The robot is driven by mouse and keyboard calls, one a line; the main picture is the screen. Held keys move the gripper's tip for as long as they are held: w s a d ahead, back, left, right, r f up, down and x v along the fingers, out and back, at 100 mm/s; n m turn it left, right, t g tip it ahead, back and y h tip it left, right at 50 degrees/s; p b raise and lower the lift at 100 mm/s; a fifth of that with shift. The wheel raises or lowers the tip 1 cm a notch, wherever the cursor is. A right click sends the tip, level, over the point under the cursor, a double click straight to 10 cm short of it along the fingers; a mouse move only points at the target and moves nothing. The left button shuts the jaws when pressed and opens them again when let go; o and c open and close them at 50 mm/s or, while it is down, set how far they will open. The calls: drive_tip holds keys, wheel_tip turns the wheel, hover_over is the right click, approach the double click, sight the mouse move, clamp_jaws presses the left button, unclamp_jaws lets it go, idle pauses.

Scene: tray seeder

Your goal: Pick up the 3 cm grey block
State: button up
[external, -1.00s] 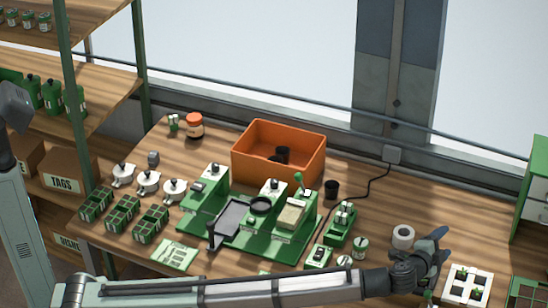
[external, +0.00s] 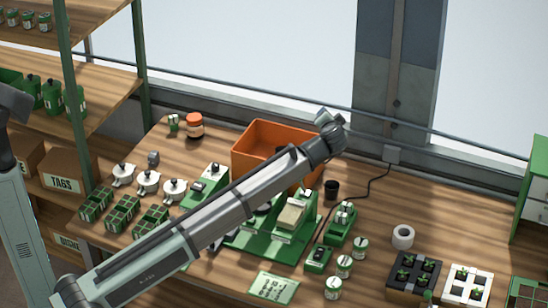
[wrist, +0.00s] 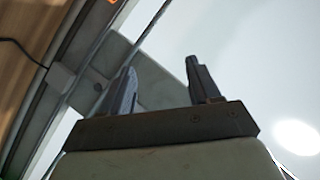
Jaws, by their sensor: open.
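A small grey block-like thing (external: 153,157) sits on the wooden bench at the back left, behind the white-lidded round pots. It looks like the grey block, but it is too small to be sure. My gripper (external: 324,116) is raised over the bench near the right end of the orange crate, well to the right of the block. In the wrist view my gripper (wrist: 161,68) has its two fingers spread with nothing between them. The block does not show in the wrist view.
The orange crate (external: 240,158) stands at the bench's back. The green seeder machine (external: 262,243) fills the middle, partly hidden by my arm. An orange-lidded jar (external: 195,126) stands right of the block. A white roll (external: 403,237) and seedling trays are at right.

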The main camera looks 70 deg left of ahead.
drive_tip(key=s+a+f+n+g+h, duration=0.2)
drive_tip(key=s+a+f+n+g, duration=0.15)
drive_tip(key=s+a, duration=0.95)
drive_tip(key=n+g+h, duration=0.2)
drive_tip(key=n+h, duration=0.1)
drive_tip(key=h, duration=0.8)
hover_over(153, 154)
drive_tip(key=f, duration=1.4)
drive_tip(key=shift+s, duration=0.25)
drive_tip(key=shift+w+a+f, duration=0.1)
drive_tip(key=shift+w+f, duration=0.05)
drive_tip(key=shift+f, duration=1.4)
drive_tip(key=shift+w+a+f, duration=0.1)
drive_tip(key=shift+f, duration=1.4)
drive_tip(key=c, duration=1.1)
